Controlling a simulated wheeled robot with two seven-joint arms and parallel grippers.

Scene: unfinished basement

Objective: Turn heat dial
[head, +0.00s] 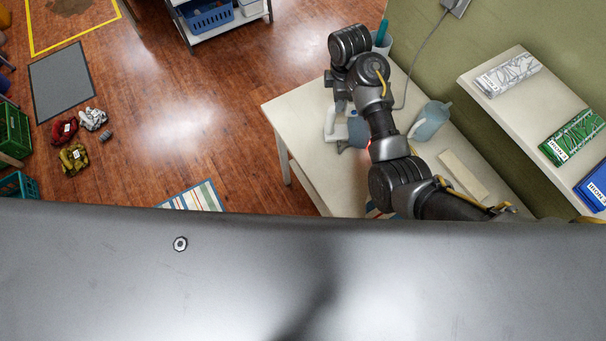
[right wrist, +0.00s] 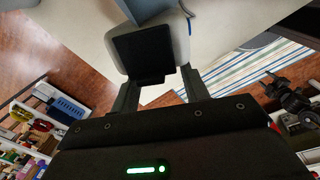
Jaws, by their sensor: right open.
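A white and blue-grey appliance (head: 333,127), perhaps an iron, stands on the pale table (head: 293,108) in the head view. My right arm reaches over the table, with its wrist above and beside this appliance. In the right wrist view, my right gripper (right wrist: 158,77) is open. Its fingers point at a pale rounded body (right wrist: 181,38) with a black, flat, squarish part (right wrist: 142,54) between or just beyond the fingertips. I cannot tell whether they touch. No heat dial can be made out clearly. My left gripper is out of view.
A blue-grey pitcher (head: 431,121) and a cup with a teal item (head: 382,42) stand on the table near the green wall. A power cord (head: 425,48) runs to a wall outlet. A shelf with boxes (head: 572,138) is at right.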

